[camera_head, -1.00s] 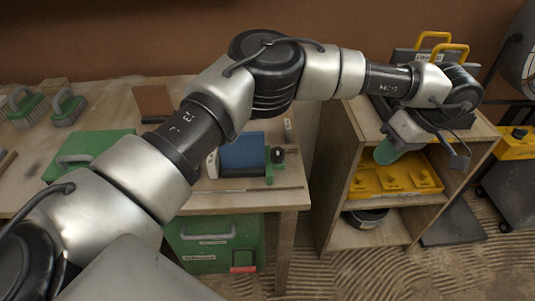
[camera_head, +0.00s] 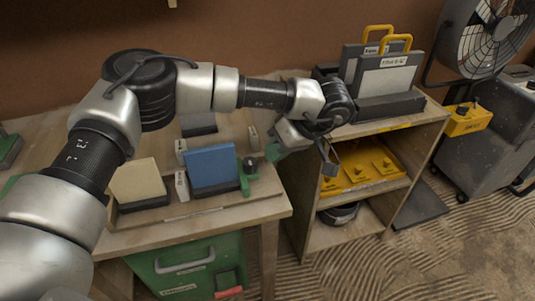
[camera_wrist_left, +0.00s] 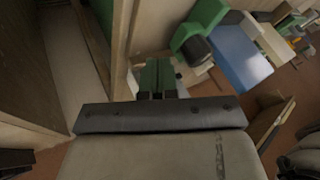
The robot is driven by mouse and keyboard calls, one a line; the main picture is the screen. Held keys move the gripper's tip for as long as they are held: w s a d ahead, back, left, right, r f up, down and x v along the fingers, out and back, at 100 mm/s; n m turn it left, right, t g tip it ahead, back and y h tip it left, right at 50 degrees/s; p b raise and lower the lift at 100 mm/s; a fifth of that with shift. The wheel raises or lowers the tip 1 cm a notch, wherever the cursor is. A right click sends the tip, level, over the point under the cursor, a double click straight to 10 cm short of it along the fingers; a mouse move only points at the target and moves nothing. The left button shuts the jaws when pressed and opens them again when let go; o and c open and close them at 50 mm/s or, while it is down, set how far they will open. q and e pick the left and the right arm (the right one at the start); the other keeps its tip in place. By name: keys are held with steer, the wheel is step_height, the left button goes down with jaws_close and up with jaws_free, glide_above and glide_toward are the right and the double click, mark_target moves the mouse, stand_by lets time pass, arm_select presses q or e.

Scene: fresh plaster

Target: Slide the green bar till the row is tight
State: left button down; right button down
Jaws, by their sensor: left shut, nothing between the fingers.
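The green bar (camera_head: 247,180) with a dark knob stands at the right end of a row on the wooden bench. The row holds a cream block (camera_head: 138,179), a small white piece (camera_head: 182,186) and a blue block (camera_head: 211,166). In the wrist view the green bar (camera_wrist_left: 203,20) and blue block (camera_wrist_left: 238,54) are at upper right. My left gripper (camera_head: 273,152) is shut and empty, just right of and above the bar, apart from it. Its green fingers (camera_wrist_left: 157,77) show in the wrist view. My right gripper is out of view.
A shelf unit (camera_head: 378,125) stands right of the bench, with a yellow tray (camera_head: 362,165) inside and yellow-handled cases (camera_head: 383,72) on top. A green case (camera_head: 188,264) sits below the bench. A fan (camera_head: 483,40) is at far right.

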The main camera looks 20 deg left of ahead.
mark_target(247, 160)
arm_select(q)
steer(key=shift+s+a, duration=0.65)
steer(key=shift+s, duration=0.15)
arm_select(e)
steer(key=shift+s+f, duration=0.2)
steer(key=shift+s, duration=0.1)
arm_select(q)
steer(key=shift+a, duration=0.1)
